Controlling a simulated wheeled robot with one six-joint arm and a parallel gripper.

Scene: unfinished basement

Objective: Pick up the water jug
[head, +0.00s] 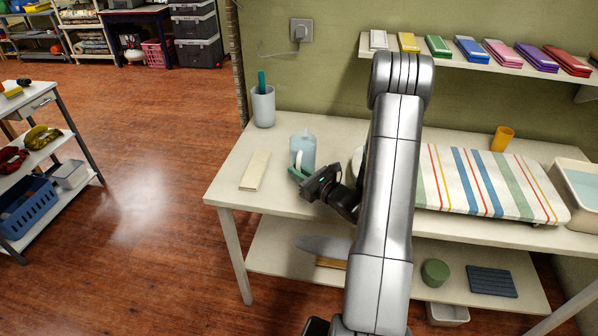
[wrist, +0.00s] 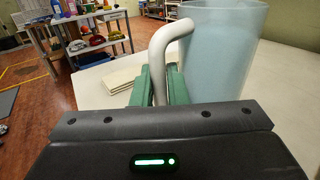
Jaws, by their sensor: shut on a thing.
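The water jug (head: 304,148) is pale translucent blue with a white handle. It stands upright on the cream table (head: 236,190), near its left part. In the wrist view the jug (wrist: 222,60) fills the upper right, with its handle (wrist: 162,50) in front of it. My gripper (head: 301,178) reaches the jug from the front right. Its green fingers (wrist: 160,86) are shut on the handle, one on each side. The lower end of the handle is hidden behind the fingers and the gripper body. I cannot tell whether the jug's base touches the table.
A grey cup (head: 263,106) with a green item stands behind left. A wall shelf (head: 500,62) with coloured packs hangs above.

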